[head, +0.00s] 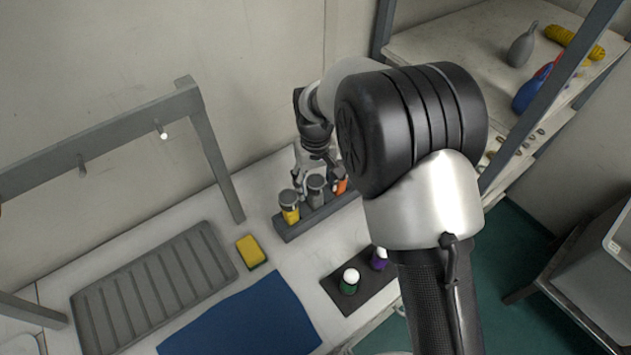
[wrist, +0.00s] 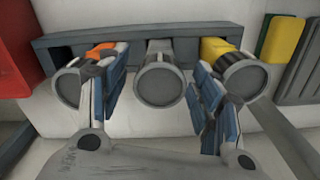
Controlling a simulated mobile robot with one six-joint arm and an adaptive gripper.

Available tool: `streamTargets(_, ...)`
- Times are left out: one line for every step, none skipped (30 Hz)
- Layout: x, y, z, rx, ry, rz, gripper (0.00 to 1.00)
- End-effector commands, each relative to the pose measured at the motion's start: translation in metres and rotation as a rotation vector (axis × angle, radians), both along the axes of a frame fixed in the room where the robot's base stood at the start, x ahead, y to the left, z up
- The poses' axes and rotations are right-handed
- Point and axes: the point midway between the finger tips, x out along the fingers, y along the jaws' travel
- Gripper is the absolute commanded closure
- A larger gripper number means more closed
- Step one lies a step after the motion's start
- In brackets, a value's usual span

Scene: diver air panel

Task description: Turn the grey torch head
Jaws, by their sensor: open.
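The grey torch (head: 316,192) stands in a dark rack (head: 290,231) between a yellow torch (head: 290,211) and an orange torch (head: 341,186). In the wrist view the grey torch's round head (wrist: 160,84) faces me in the middle. My gripper (wrist: 157,84) is open, with one blue-padded finger on each side of that head. I see a gap at both sides, and the left finger is near the orange torch (wrist: 100,50), the right near the yellow torch (wrist: 215,48). In the head view my gripper (head: 316,172) is just above the torches, partly hidden by my arm.
A yellow sponge (head: 251,251), a ribbed grey tray (head: 155,290) and a blue cloth (head: 242,322) lie left of and in front of the rack. A grey frame (head: 212,150) stands behind left.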

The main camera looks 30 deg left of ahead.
Motion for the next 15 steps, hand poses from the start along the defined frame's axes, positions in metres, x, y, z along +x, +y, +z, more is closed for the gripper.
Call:
streamTargets(-0.0001,-0.0001,0.0000,0.000,0.000,0.000,0.40)
streamTargets(-0.0001,-0.0001,0.0000,0.000,0.000,0.000,0.40)
streamTargets(-0.0001,-0.0001,0.0000,0.000,0.000,0.000,0.40)
streamTargets(-0.0001,-0.0001,0.0000,0.000,0.000,-0.001,0.40)
streamTargets(-0.0001,-0.0001,-0.0001,0.000,0.000,-0.002,0.40)
streamTargets(-0.0001,-0.0001,-0.0002,0.000,0.000,-0.008,0.40)
streamTargets(-0.0001,-0.0001,-0.0003,0.000,0.000,-0.017,0.40)
streamTargets(-0.0001,-0.0001,-0.0005,0.000,0.000,-0.028,0.40)
streamTargets(-0.0001,-0.0001,-0.0008,0.000,0.000,-0.048,0.40)
streamTargets(0.0000,0.0000,-0.0010,0.000,0.000,-0.069,0.40)
streamTargets(-0.0001,-0.0001,-0.0013,0.000,0.000,-0.094,0.40)
streamTargets(-0.0001,-0.0001,-0.0017,0.000,0.000,-0.133,0.40)
streamTargets(-0.0001,-0.0001,-0.0020,0.000,0.000,-0.167,0.40)
streamTargets(-0.0001,-0.0001,-0.0023,0.000,0.000,-0.204,0.40)
streamTargets(0.0000,0.0000,-0.0025,0.000,0.000,-0.257,0.40)
